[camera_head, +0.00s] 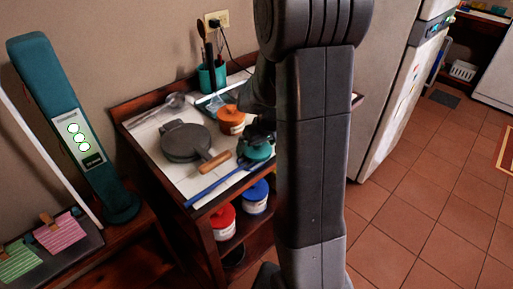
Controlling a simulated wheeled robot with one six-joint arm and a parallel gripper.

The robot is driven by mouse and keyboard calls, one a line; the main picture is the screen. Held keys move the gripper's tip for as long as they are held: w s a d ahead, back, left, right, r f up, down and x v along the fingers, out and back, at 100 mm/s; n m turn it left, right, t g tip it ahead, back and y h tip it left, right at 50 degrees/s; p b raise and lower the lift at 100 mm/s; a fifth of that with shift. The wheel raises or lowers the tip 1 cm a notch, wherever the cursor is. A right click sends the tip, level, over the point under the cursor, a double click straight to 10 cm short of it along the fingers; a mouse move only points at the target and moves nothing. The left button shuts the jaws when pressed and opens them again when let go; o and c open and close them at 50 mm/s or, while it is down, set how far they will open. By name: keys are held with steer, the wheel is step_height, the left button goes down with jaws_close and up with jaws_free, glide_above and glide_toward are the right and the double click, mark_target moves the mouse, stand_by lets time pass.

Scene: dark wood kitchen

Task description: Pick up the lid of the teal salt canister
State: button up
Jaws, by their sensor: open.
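The teal canister lid (258,153) shows on the counter's right part, just left of my arm. Its top is partly covered by my dark gripper (257,138), which is right above or at it. I cannot tell whether the fingers touch the lid. The gripper is open; its fingertips are small and dark here. The canister body below the lid is mostly hidden.
An orange-lidded canister (231,117) stands just behind. A round grey press (185,141) with a wooden handle (214,163) and a blue rod (220,183) lie left. A teal utensil cup (213,80) stands behind. Red (222,219) and blue (256,192) lidded canisters sit on the shelf below.

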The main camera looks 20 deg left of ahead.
steer(key=c, duration=0.7)
steer(key=shift+r, duration=0.15)
